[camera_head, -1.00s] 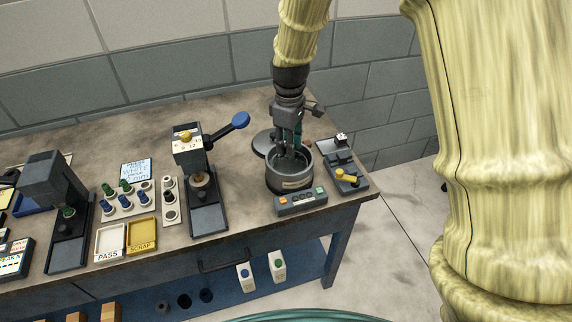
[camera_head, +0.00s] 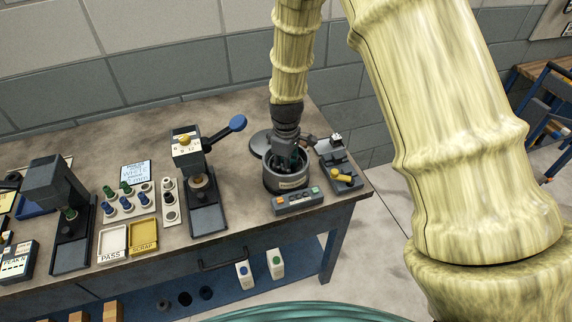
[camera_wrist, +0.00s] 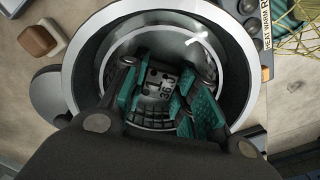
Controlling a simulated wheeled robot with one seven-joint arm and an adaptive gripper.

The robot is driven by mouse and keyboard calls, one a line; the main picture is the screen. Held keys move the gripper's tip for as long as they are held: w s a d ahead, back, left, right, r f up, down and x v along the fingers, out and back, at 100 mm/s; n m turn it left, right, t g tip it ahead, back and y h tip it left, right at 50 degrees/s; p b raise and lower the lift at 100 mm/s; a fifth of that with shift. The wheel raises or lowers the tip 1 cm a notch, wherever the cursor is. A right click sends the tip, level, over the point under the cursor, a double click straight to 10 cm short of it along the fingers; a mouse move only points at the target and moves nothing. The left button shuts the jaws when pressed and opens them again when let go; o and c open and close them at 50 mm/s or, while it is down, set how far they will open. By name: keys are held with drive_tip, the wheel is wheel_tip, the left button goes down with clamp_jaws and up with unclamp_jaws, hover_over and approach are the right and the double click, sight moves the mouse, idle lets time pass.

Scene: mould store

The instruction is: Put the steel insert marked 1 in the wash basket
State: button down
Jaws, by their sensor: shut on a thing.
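My gripper (camera_head: 286,158) points down into a round grey metal vessel (camera_head: 285,183) at the right end of the bench. In the wrist view, my gripper (camera_wrist: 163,92) has its teal finger pads inside the shiny rim of the vessel (camera_wrist: 82,70). It is shut on a small grey steel block (camera_wrist: 157,80) with dark dots and characters like "36.3" on its face; I cannot make out a 1. A dark wire mesh basket (camera_wrist: 145,117) shows below the block. I cannot tell whether the block touches the mesh.
A control box (camera_head: 299,200) sits in front of the vessel, and a round dark lid (camera_head: 259,145) lies behind it. A small device with a yellow handle (camera_head: 342,176) stands close on the right. A press with a blue-knobbed lever (camera_head: 236,123) stands left.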

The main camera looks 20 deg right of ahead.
drive_tip(key=shift+f, duration=0.15)
drive_tip(key=c, duration=1.4)
unclamp_jaws()
drive_tip(key=shift+r+b, duration=1.85)
drive_tip(key=shift+r, duration=4.3)
